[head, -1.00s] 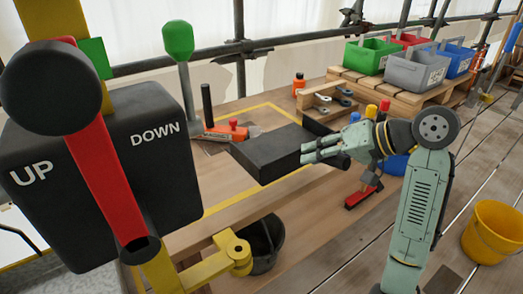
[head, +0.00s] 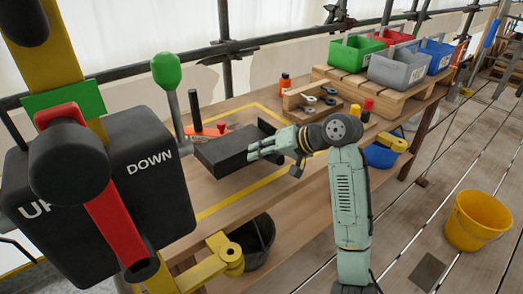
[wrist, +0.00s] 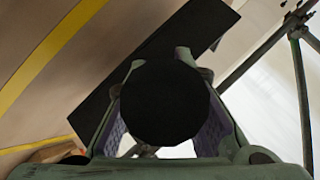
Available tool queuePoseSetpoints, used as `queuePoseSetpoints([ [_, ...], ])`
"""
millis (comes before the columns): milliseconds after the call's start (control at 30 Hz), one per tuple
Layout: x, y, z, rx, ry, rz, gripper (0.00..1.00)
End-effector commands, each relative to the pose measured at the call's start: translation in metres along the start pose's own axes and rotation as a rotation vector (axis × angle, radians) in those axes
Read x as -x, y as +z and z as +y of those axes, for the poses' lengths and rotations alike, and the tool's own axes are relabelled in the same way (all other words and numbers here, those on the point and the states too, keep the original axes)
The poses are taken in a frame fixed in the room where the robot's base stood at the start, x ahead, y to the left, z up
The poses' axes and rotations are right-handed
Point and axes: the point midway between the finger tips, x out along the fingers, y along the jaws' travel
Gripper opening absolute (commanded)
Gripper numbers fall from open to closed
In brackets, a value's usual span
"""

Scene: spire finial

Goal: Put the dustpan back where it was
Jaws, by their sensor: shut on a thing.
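The black dustpan (head: 232,150) is in my gripper (head: 272,146), over the workbench (head: 300,205) and partly inside the yellow outline (head: 225,203). I cannot tell whether its underside touches the bench top. In the wrist view my gripper's fingers are closed on both sides of its round black handle end (wrist: 165,102), and the flat black pan (wrist: 188,40) extends beyond. The handle is mostly hidden by my fingers in the head view.
An orange-handled tool (head: 208,134) lies just behind the dustpan. A wooden tray (head: 312,102) and an orange bottle (head: 285,82) stand behind it. Coloured crates (head: 396,68) sit on a pallet at right. A black bucket (head: 258,240) is below the bench; a yellow bucket (head: 477,221) stands on the floor.

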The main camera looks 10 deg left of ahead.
Motion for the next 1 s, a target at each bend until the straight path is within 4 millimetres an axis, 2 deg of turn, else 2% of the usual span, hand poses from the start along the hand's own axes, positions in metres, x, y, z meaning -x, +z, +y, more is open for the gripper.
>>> queuePoseSetpoints([
  [667,-0.0060,0.0053,0.0073,0.002,0.000,0.002,0.00],
  [700,-0.0063,0.0055,0.0075,0.002,0.000,0.001,0.23],
  [1000,-0.0061,0.0054,0.0073,0.002,0.000,0.001,0.42],
])
